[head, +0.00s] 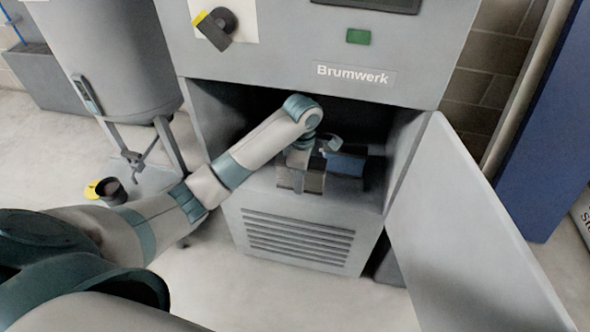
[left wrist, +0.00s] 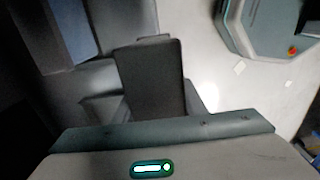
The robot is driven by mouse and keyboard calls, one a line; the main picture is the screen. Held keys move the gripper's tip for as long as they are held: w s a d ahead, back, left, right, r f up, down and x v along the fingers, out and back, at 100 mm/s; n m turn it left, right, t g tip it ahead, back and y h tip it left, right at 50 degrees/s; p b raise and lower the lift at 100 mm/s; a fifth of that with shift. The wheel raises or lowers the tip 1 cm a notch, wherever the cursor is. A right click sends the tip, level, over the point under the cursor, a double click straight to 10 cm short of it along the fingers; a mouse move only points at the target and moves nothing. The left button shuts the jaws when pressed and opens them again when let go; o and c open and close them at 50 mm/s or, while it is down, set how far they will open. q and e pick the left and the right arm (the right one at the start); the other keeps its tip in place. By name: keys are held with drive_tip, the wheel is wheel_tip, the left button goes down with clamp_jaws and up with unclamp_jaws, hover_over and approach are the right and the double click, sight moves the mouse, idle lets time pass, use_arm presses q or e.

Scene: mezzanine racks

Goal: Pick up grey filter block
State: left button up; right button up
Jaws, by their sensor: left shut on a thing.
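The grey filter block (head: 314,183) is in the open lower compartment of the Brumwerk machine, near its front edge. My left arm reaches in from the left, and my left gripper (head: 301,178) is shut on the block from above. In the left wrist view the block (left wrist: 152,78) shows as a dark grey face right in front of the gripper body. The fingertips are hard to make out in the shade, and I cannot tell whether the block touches the compartment floor. My right gripper is not in view.
A blue block (head: 345,163) sits just right of the gripper; it also shows in the left wrist view (left wrist: 70,30). The machine's door (head: 465,225) stands open on the right. A grey tank (head: 115,60) on legs and a small dark cup (head: 111,190) are to the left.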

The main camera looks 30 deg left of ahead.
use_arm(q)
drive_tip(key=shift+d, duration=0.1)
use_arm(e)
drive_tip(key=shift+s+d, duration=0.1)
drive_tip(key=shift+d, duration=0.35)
